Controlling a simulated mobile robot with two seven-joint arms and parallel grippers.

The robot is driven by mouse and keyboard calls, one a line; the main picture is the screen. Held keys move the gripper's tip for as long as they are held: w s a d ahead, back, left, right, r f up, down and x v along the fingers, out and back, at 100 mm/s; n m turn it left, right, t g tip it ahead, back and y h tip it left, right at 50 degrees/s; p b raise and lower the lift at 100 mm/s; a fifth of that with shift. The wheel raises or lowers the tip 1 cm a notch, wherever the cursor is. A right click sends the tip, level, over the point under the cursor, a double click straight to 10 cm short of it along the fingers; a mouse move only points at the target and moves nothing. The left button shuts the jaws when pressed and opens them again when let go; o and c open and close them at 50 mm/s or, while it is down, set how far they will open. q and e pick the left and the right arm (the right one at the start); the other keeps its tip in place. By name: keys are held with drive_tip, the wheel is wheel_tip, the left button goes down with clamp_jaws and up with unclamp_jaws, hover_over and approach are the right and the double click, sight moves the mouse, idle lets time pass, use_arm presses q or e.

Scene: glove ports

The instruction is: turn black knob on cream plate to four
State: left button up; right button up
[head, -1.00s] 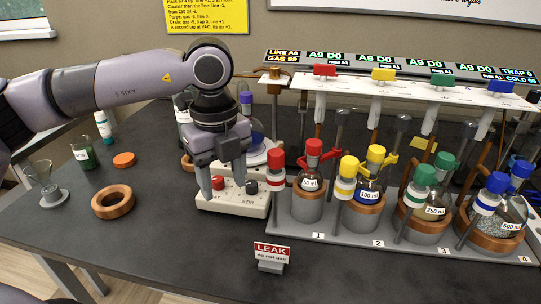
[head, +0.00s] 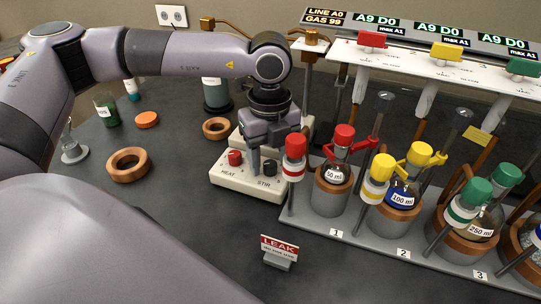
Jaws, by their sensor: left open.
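The cream plate (head: 222,176) is a stirrer base on the dark bench, with a red knob (head: 235,158) marked HEAT and a black knob (head: 270,168) marked STIR on its front. My left gripper (head: 270,156) points down over the right part of the plate, just behind and above the black knob. It is open, with one finger showing left of the black knob and the other partly hidden. I cannot tell whether a finger touches the knob. The knob's pointer and scale are too small to read. My right gripper is out of view.
A red-capped tube (head: 294,160) stands close to the plate's right side, by the rack (head: 350,240) of flasks. A LEAK sign (head: 279,250) stands in front. Copper-coloured rings (head: 128,165) lie to the left. The bench between sign and plate is clear.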

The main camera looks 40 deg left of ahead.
use_arm(q)
drive_tip(key=shift+f, duration=0.2)
clamp_jaws()
